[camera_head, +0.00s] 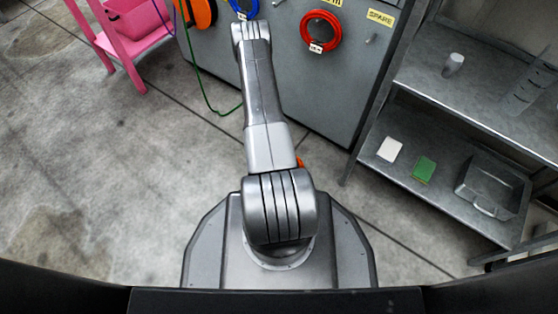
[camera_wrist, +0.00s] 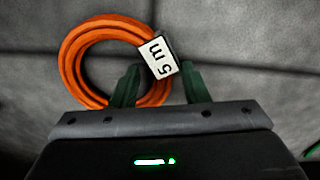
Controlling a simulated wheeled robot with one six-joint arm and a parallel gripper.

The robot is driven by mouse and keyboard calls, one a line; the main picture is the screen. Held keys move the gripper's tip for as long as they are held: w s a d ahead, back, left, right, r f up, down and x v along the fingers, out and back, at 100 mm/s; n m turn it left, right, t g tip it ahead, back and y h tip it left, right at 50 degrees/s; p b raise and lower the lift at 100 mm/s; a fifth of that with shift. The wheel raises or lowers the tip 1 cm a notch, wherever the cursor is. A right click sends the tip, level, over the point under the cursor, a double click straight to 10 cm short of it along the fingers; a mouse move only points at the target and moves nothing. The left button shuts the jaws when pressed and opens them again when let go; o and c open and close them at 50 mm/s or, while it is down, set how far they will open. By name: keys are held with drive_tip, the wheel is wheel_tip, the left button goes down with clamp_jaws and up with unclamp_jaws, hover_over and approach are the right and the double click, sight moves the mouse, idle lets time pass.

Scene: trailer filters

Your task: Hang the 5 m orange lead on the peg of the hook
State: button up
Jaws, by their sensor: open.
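The orange lead (camera_wrist: 77,75) is a coil with a white "5 m" tag (camera_wrist: 160,57), on grey concrete in the wrist view. In the head view only a small orange piece (camera_head: 300,162) shows beside my arm. My gripper (camera_wrist: 162,85) is open, with one dark green finger over the coil's opening and the other right of the coil. The coil's right side and tag lie between the fingers; contact cannot be told. A bare peg (camera_head: 371,38) sticks out of the grey cabinet front, below a yellow "SPARE" label (camera_head: 381,17).
A red coil (camera_head: 309,28) and a blue coil (camera_head: 253,11) hang on the cabinet (camera_head: 330,95). A green cord (camera_head: 205,98) droops at its left. A pink stand (camera_head: 125,45) is at the upper left. A metal shelf (camera_head: 470,95) stands right. Floor at left is clear.

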drive_tip(key=shift+f, duration=0.15)
wheel_tip(320, 180, up, 14)
drive_tip(key=p, duration=0.5)
drive_tip(key=shift+w+d+p, duration=0.2)
drive_tip(key=shift+d+p, duration=0.05)
drive_tip(key=shift+p, duration=0.15)
drive_tip(key=shift+f, duration=0.2)
drive_tip(key=f+b, duration=0.2)
drive_tip(key=f, duration=0.2)
drive_tip(key=f+b, duration=0.2)
drive_tip(key=f, duration=0.3)
drive_tip(key=f+b, duration=0.2)
drive_tip(key=f, duration=0.3)
drive_tip(key=shift+s+a, duration=0.2)
drive_tip(key=shift+a, duration=0.05)
drive_tip(key=shift+r, duration=0.35)
drive_tip(key=shift+r, duration=0.2)
